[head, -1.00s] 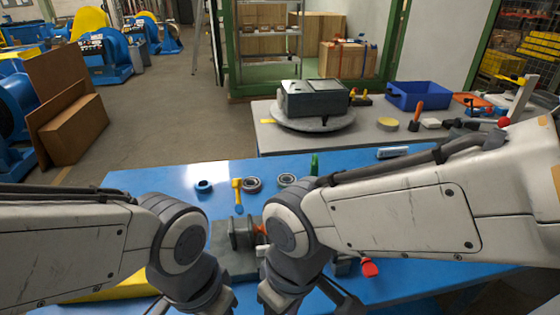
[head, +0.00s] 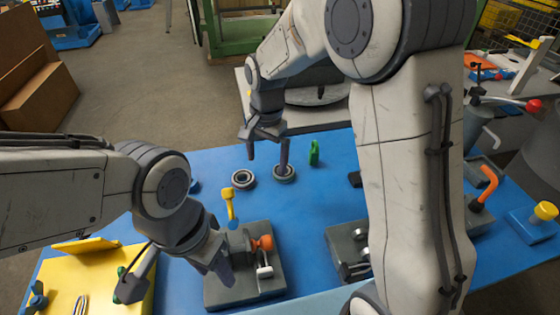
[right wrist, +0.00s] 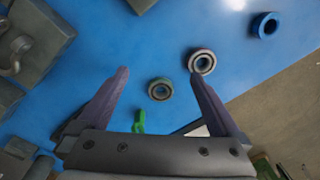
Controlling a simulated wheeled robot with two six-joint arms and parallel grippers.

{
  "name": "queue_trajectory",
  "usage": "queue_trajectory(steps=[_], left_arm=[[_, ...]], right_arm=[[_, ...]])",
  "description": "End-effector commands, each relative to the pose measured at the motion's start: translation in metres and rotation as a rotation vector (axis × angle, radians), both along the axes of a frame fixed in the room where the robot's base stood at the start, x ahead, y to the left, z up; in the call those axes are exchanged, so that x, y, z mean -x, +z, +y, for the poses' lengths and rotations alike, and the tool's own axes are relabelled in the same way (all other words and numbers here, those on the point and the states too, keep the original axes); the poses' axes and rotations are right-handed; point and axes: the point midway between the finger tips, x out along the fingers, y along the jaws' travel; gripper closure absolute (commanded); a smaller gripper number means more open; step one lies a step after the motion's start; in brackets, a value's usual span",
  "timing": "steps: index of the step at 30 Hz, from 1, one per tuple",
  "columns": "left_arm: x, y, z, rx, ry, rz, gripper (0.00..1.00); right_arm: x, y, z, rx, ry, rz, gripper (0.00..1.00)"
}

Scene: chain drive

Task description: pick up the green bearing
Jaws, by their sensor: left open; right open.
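A ring bearing with a faint green tint (head: 284,174) lies flat on the blue table; I take it as the green bearing. It also shows in the right wrist view (right wrist: 160,89). My right gripper (head: 267,153) is open and empty above it. In the right wrist view, the bearing shows between the open fingertips (right wrist: 158,78), with no visible contact; one finger partly covers it in the head view. My left gripper (head: 178,278) is open, low over the near left part of the table.
A grey bearing (head: 243,180) lies close to the left, with a blue ring (right wrist: 265,25) beyond. A green upright piece (head: 314,153) stands to the right. A grey fixture (head: 245,290), a yellow tray (head: 105,265) and a yellow-headed tool (head: 229,203) are nearer.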

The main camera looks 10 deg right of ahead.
Motion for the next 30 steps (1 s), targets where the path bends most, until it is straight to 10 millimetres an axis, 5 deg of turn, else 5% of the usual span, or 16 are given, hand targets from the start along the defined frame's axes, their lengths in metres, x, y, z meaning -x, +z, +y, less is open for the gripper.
queue_trajectory(steps=[3, 9, 30], left_arm=[[0.0, 0.006, 0.0, 0.0, 0.0, 0.0, 0.5], [0.0, 0.008, 0.0, 0.0, 0.0, 0.0, 0.5], [0.0, 0.032, 0.0, 0.0, 0.0, 0.0, 0.5]], right_arm=[[-0.057, -0.021, -0.03, 0.005, -0.364, 0.028, 0.0], [-0.101, -0.046, -0.065, 0.012, -0.727, 0.045, 0.0], [-0.105, -0.126, -0.07, 0.014, -0.808, 0.052, 0.0]])
